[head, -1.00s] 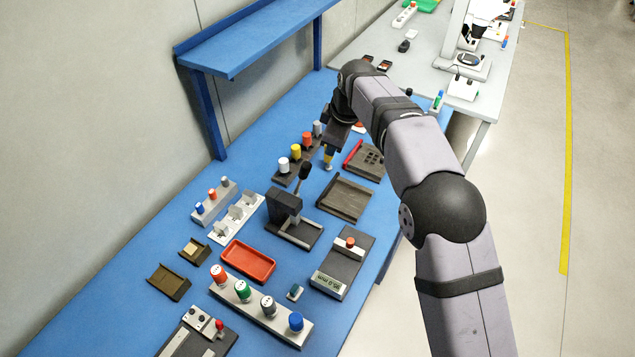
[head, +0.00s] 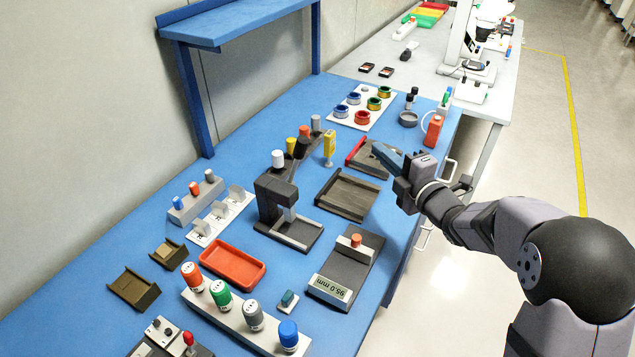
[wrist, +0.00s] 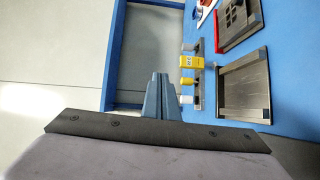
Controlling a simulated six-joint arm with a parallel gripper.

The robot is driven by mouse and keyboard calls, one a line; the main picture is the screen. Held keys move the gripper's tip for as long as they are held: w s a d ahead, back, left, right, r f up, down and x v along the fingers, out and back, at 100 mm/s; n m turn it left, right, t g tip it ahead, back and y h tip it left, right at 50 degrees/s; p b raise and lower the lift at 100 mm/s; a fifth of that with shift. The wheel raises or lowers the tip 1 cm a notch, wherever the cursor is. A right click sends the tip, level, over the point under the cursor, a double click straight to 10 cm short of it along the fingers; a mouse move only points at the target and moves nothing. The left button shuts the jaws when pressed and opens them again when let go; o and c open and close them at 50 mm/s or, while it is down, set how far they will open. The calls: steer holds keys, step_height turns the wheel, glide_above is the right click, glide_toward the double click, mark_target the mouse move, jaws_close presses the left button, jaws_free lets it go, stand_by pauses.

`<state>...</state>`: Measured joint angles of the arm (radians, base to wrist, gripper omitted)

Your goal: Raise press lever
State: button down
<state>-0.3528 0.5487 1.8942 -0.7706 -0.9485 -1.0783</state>
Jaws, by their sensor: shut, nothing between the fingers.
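The dark press (head: 272,203) stands mid-bench on its flat base in the head view. Its black lever (head: 300,150) rises from the press head, upright and tilted to the right; its top overlaps the coloured cylinders behind. My gripper (head: 376,148) is to the right of the press, over the dark board near the bench's right edge, with its fingers pointing left. The fingers are shut and empty, clear of the lever. In the wrist view the shut fingers (wrist: 159,78) point up the picture; the press is not seen there.
A yellow tool (head: 330,144) stands beyond the press, near the coloured cylinders. A dark open tray (head: 347,194) lies between press and gripper. A gauge block (head: 345,270), red tray (head: 232,264) and bottle rack (head: 240,318) stand in front. The blue shelf (head: 235,24) is at back left.

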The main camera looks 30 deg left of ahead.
steer(key=s+d+f+n+g+y+b, duration=0.1)
steer(key=s+d+n+g+y+b, duration=0.15)
steer(key=s, duration=0.55)
steer(key=s+d+n+g+y+b, duration=0.1)
steer(key=s+n+g+y+b, duration=0.2)
steer(key=s, duration=0.5)
steer(key=m+y+p, duration=0.1)
steer(key=y+p, duration=0.1)
steer(key=p, duration=0.3)
glide_toward(304, 152)
steer(key=shift+h, duration=0.25)
steer(key=x, duration=0.5)
steer(key=shift+r, duration=0.35)
steer(key=shift+w+a+p, duration=0.2)
steer(key=shift+a+p, duration=0.15)
steer(key=shift+a, duration=0.25)
steer(key=shift+a+b, duration=0.15)
steer(key=shift+b, duration=0.3)
